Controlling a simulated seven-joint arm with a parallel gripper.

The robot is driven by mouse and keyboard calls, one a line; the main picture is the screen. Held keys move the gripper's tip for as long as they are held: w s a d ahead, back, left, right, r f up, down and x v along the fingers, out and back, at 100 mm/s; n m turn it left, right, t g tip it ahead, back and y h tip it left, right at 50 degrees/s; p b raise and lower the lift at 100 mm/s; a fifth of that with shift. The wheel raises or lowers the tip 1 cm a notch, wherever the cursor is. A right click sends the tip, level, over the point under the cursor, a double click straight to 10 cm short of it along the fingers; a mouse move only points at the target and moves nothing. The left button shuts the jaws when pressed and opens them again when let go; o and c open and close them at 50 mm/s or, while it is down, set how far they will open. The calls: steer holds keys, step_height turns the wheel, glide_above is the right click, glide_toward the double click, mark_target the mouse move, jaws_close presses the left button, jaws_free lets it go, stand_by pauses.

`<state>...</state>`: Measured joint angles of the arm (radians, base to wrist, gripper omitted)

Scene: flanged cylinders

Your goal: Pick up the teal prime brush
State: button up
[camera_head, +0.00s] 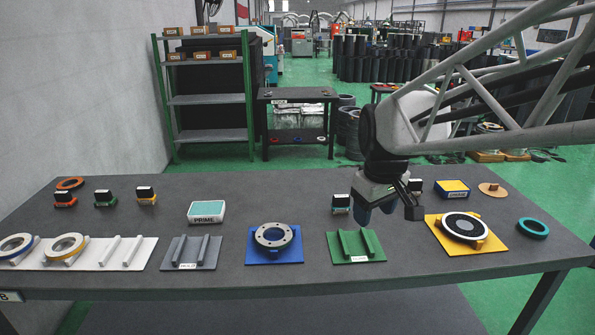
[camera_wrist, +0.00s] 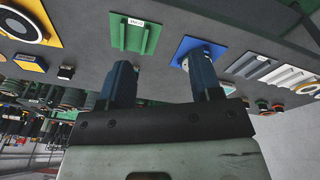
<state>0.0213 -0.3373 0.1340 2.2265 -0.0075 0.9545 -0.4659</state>
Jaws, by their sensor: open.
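The teal prime brush (camera_head: 207,211) is a white block with a teal top and the word PRIME on its front. It sits on the table left of centre, behind the grey plate, in the head view. In the wrist view a pale sliver beside the right-hand finger may be part of it; I cannot tell. My gripper (camera_head: 388,208) hangs over the right half of the table, well to the right of the brush, with nothing between its fingers. Its two blue-grey fingers stand apart in the wrist view (camera_wrist: 164,62).
A blue plate with a flanged ring (camera_head: 273,236), a green rack (camera_head: 357,246), a grey rack (camera_head: 191,252) and a yellow plate with a disc (camera_head: 466,230) line the front. Small black-topped blocks (camera_head: 105,198) stand at the back left.

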steer(key=w+f+n, duration=0.1)
steer(key=w+n, duration=0.2)
steer(key=w, duration=0.8)
steer(key=n+g, duration=0.2)
steer(key=n, duration=0.8)
glide_above(342, 196)
steer(key=f, duration=1.7)
steer(key=shift+s+a, duration=0.15)
steer(key=shift+s, duration=0.15)
steer(key=shift+w+f, duration=0.4)
steer(key=shift+f, duration=1.3)
steer(key=shift+f, duration=2.6)
